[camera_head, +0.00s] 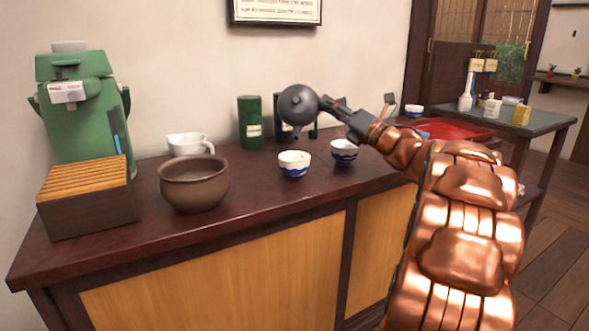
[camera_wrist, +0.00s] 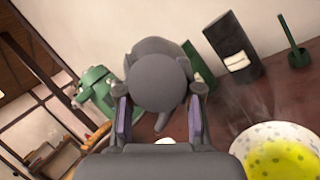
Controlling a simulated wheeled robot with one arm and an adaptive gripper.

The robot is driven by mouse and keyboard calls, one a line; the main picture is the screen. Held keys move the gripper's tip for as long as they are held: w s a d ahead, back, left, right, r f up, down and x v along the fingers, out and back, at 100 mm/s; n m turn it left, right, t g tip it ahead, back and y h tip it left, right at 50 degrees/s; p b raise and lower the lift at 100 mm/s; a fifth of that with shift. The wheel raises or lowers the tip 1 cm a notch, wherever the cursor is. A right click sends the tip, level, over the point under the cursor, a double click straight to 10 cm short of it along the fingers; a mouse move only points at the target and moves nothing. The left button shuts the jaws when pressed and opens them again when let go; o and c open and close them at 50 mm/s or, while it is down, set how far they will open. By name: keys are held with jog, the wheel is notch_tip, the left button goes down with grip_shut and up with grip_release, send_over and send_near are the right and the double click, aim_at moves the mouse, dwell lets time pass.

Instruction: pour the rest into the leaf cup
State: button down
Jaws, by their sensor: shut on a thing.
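My gripper (camera_head: 338,108) is shut on a dark grey teapot (camera_head: 298,105) and holds it above the counter. The teapot (camera_wrist: 160,82) sits between the two fingers in the wrist view. It looks tilted; I see no stream of tea. A white cup with blue waves (camera_head: 294,168) stands below the teapot. A second cup with a dark blue pattern (camera_head: 344,156) stands to its right, below my wrist. In the wrist view a speckled white cup (camera_wrist: 244,141) holds yellow-green tea at lower right. I cannot tell which cup bears leaves.
On the dark counter (camera_head: 110,262) stand a green air pot (camera_head: 82,115), a slatted wooden box (camera_head: 86,205), a brown bowl (camera_head: 194,187), a white spouted cup (camera_head: 184,146) and a green canister (camera_head: 249,130). A red tray (camera_head: 455,130) lies at the right.

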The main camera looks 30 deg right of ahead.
jog(key=b, duration=0.2)
jog(key=n+y+b, duration=0.1)
jog(key=b, duration=0.1)
jog(key=shift+s+a+f, duration=0.15)
jog(key=shift+s+a, duration=0.1)
jog(key=shift+s, duration=0.05)
jog(key=shift+s+a+n, duration=0.2)
jog(key=shift+s+n, duration=0.05)
jog(key=shift+n, duration=0.25)
jog(key=shift+s+a+y, duration=0.2)
jog(key=shift+s+y, duration=0.05)
jog(key=shift+y, duration=0.15)
jog(key=shift+s+a+n+t+y, duration=0.15)
jog(key=shift+s+a+n+y, duration=0.2)
jog(key=shift+n, duration=0.25)
jog(key=shift+s+a+n+t+y, duration=0.15)
jog(key=shift+s+a+n+y, duration=0.15)
jog(key=shift+n, duration=0.3)
jog(key=shift+s+a+n+y, duration=0.1)
jog(key=shift+s+n+y, duration=0.05)
jog(key=shift+n+y, duration=0.3)
